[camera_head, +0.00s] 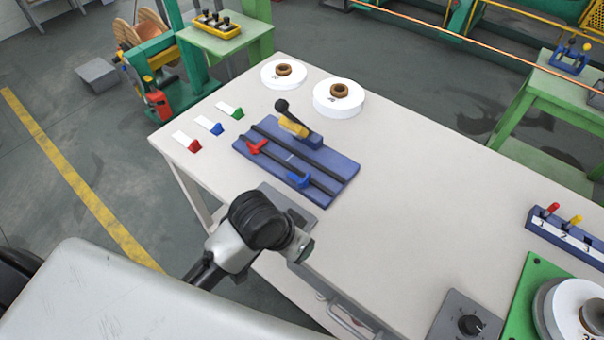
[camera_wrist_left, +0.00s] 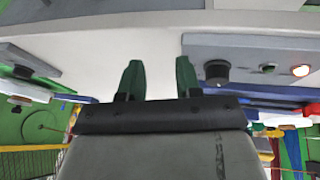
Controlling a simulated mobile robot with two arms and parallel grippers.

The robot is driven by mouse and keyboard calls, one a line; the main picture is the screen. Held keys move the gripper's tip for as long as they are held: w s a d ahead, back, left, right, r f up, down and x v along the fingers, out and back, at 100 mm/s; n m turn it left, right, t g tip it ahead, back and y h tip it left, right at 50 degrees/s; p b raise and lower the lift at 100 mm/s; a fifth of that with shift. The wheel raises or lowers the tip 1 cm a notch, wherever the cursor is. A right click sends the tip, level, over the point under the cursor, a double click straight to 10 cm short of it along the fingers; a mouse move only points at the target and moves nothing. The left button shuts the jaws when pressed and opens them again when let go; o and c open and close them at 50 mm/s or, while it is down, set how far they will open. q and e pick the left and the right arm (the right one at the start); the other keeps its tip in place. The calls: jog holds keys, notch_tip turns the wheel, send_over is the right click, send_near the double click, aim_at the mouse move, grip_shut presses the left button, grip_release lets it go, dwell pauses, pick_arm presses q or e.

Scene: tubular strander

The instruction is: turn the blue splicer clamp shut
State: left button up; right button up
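The blue splicer clamp (camera_head: 298,180) sits on the near rail of a blue splicer board (camera_head: 335,165) in the head view. A red clamp (camera_head: 257,146) sits on the same board at its left. A yellow lever with a black knob (camera_head: 291,121) stands at the board's back. My left gripper (camera_head: 303,249) is in front of the board, near the table's front edge, apart from the clamp. Its two green fingers (camera_wrist_left: 159,80) stand apart with nothing between them in the left wrist view. Whether the clamp is turned open or shut is too small to tell. My right gripper is out of view.
A grey panel (camera_head: 313,217), partly behind my left arm, lies in front of the board. Red, blue and green tagged pieces (camera_head: 215,128) lie left of it. White reels (camera_head: 338,98) stand behind.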

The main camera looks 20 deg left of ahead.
pick_arm(q)
jog(key=shift+m+g, duration=0.5)
jog(key=shift+m, duration=0.2)
jog(key=w, duration=0.1)
jog(key=w+d+r, duration=0.1)
jog(key=w, duration=0.1)
jog(key=w+d+r, duration=0.1)
jog(key=w, duration=0.1)
jog(key=shift+d+r, duration=0.1)
jog(key=shift+d, duration=0.15)
jog(key=w+r, duration=0.2)
jog(key=w, duration=0.2)
jog(key=n+g+y, duration=0.2)
jog(key=y, duration=0.1)
send_near(302, 179)
notch_tip(302, 179, down, 9)
jog(key=shift+d+f+p, duration=0.15)
jog(key=shift+f+p, duration=0.05)
jog(key=shift+p, duration=0.3)
grip_shut()
